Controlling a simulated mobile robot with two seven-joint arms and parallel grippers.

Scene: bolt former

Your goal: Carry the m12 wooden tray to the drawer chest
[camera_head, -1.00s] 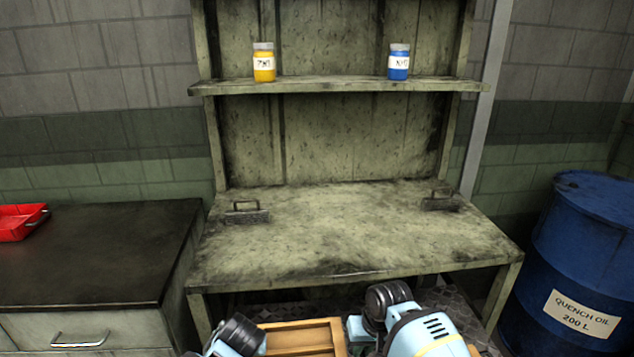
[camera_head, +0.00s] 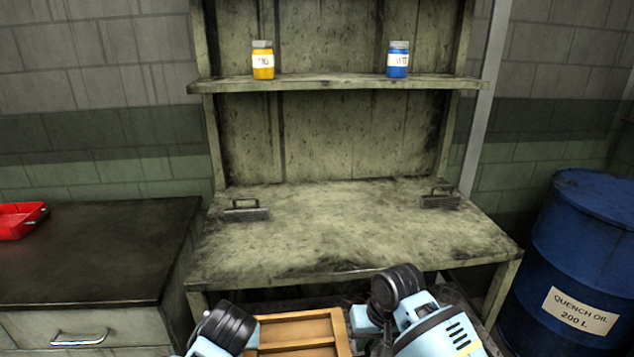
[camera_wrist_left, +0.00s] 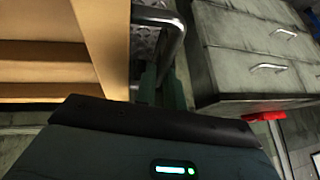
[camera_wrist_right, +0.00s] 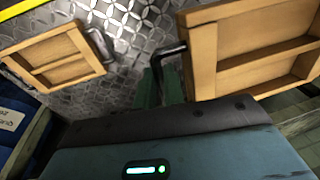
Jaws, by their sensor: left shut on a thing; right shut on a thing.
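A wooden tray (camera_head: 300,330) with a divider is held between my two grippers at the bottom of the head view. I see no m12 mark on it. My left gripper (camera_wrist_left: 160,85) is shut on the tray's handle in the left wrist view, beside the tray's wall (camera_wrist_left: 98,40). My right gripper (camera_wrist_right: 165,85) is shut on the opposite handle, beside the tray (camera_wrist_right: 255,45) in the right wrist view. The drawer chest (camera_head: 95,255), with a dark top, stands at the left; its drawer fronts (camera_wrist_left: 250,50) show in the left wrist view.
A red bin (camera_head: 20,221) sits on the chest's top, which is otherwise clear. A worn bench (camera_head: 350,240) with two metal brackets stands ahead, with yellow (camera_head: 263,62) and blue (camera_head: 398,62) jars above. A blue drum (camera_head: 585,250) stands right. Another wooden tray (camera_wrist_right: 55,60) lies on tread plate.

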